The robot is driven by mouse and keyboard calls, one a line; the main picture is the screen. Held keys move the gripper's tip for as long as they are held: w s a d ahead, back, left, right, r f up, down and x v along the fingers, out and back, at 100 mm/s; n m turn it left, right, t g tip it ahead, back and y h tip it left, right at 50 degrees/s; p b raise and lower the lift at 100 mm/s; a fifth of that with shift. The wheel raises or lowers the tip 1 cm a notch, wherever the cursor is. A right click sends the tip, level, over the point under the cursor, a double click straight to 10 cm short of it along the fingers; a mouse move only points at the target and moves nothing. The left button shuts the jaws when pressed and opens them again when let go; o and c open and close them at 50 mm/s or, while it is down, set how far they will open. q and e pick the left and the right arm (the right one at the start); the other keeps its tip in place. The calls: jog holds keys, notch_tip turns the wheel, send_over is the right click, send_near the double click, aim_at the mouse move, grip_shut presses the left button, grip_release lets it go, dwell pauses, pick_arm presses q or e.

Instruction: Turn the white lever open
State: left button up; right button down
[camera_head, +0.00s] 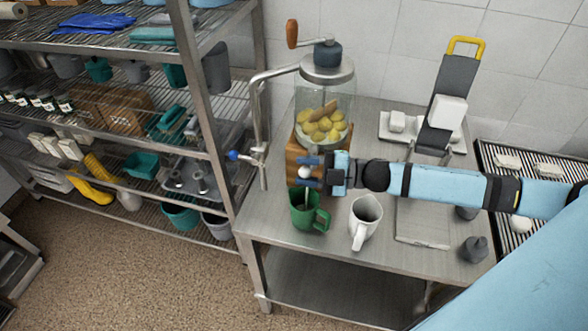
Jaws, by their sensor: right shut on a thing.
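The white lever (305,172) is a small round white knob at the front of a glass jar (327,95) on a wooden base (293,150). The jar holds yellow fruit-like pieces. My right gripper (309,172), blue, reaches in from the right and is shut on the white lever. The gripper hides part of the lever and the base. A green mug (298,211) stands on the table just below the lever, with its handle to the right. My left gripper is not in view.
A white pitcher (364,228) stands right of the green mug on the metal table (276,240). A bent metal pipe with a blue knob (233,155) stands left of the jar. A loaded wire shelf (130,60) is at left. A black slicer-like device (452,80) is behind my right arm.

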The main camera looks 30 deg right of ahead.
jog(key=shift+s+g, duration=0.15)
jog(key=shift+g, duration=0.15)
jog(key=c, duration=0.7)
grip_release()
jog(key=shift+d, duration=0.1)
jog(key=shift+s+d+f, duration=0.1)
jog(key=shift+d, duration=0.1)
jog(key=shift+b+v, duration=0.7)
jog(key=shift+v, duration=5.95)
jog(key=shift+f, duration=0.1)
